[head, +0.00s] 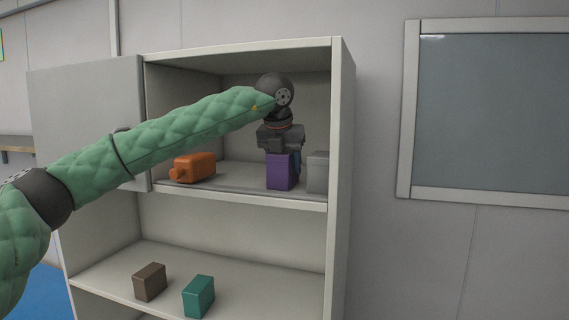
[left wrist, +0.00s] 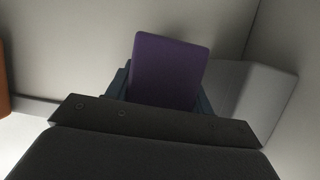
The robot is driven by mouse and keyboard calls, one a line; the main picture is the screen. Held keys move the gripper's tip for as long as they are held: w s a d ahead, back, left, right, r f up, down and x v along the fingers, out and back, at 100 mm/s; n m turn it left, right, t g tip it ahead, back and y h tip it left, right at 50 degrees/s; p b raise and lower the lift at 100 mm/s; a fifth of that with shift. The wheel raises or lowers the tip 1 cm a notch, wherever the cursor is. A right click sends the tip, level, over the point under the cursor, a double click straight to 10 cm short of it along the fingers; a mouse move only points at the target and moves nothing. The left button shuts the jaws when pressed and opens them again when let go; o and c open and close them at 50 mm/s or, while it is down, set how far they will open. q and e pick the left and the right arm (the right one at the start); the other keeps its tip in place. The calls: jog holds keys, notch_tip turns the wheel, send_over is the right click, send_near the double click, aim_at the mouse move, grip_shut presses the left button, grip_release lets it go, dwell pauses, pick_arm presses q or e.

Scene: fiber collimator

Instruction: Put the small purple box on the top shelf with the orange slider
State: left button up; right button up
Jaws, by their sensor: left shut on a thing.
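The small purple box (head: 280,171) is in my left gripper (head: 281,153), inside the top shelf compartment. The gripper points down and is shut on the box; the box also shows between the fingers in the left wrist view (left wrist: 168,72). The box's bottom is at or just above the top shelf (head: 238,186); I cannot tell if it touches. The orange slider (head: 194,167) lies on the same shelf to the left, with a clear gap between. Only its edge shows in the left wrist view (left wrist: 3,85). My right gripper is not in view.
A grey box (head: 318,172) stands on the top shelf close to the right of the purple box. The cabinet's right wall (head: 343,130) is beside it. On the lower shelf are a brown box (head: 150,282) and a teal box (head: 199,296). An open door (head: 85,120) is at left.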

aim_at(279, 157)
pick_arm(q)
jog(key=o, duration=1)
jog(key=shift+a+f, duration=0.1)
jog(key=shift+o, duration=0.2)
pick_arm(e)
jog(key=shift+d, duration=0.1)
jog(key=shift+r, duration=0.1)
pick_arm(q)
jog(key=shift+r, duration=0.2)
jog(key=shift+b+v, duration=0.95)
jog(key=shift+v, duration=0.2)
jog(key=s+b, duration=0.1)
jog(key=s+a+b, duration=0.1)
jog(key=s, duration=0.1)
jog(key=s+a+b, duration=0.2)
jog(key=s+b, duration=0.2)
jog(key=s, duration=0.4)
jog(key=shift+s+a+r, duration=0.3)
jog(key=shift+s+a, duration=0.05)
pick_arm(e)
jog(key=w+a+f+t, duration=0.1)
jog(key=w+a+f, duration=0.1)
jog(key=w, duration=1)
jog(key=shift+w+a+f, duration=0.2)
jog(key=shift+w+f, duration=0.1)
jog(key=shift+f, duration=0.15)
